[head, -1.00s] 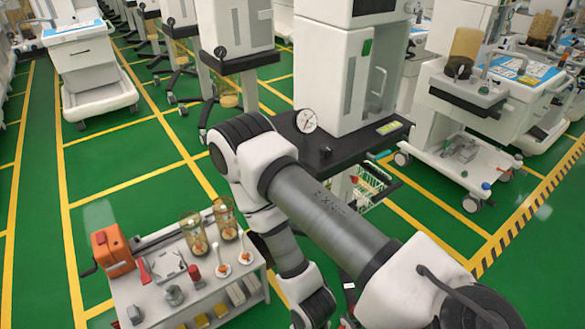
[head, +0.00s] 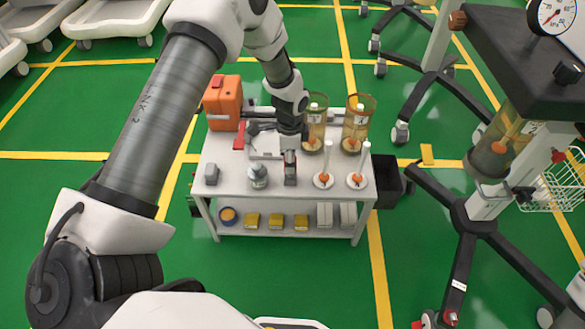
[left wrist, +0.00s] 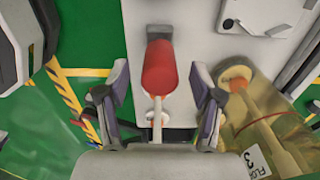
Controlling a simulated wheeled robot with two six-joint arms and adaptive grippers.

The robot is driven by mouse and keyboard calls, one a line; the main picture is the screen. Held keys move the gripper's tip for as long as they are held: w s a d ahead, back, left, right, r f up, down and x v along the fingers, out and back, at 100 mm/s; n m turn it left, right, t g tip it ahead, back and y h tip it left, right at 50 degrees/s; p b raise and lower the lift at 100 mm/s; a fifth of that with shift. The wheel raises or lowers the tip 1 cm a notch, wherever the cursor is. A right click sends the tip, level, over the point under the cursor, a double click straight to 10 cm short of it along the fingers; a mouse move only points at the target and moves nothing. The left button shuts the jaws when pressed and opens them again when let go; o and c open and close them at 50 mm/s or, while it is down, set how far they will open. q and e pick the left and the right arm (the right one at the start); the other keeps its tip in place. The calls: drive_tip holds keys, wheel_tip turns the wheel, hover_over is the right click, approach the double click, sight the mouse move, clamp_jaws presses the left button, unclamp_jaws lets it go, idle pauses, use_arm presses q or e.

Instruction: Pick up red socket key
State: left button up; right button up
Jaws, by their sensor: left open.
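My left gripper, also in the left wrist view (left wrist: 160,78), is open, with a gap on both sides of the handle. My right gripper is not in view.
Amber jars (head: 356,122) stand close to the gripper's right. White stems with orange parts (head: 357,178) stand at the cart's right front. An orange box (head: 223,103) is at the back left. Small grey pieces (head: 258,177) lie left of the key.

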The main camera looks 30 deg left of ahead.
use_arm(q)
wheel_tip(320, 180, down, 3)
drive_tip(key=shift+r, duration=0.1)
clamp_jaws()
drive_tip(key=shift+r, duration=0.1)
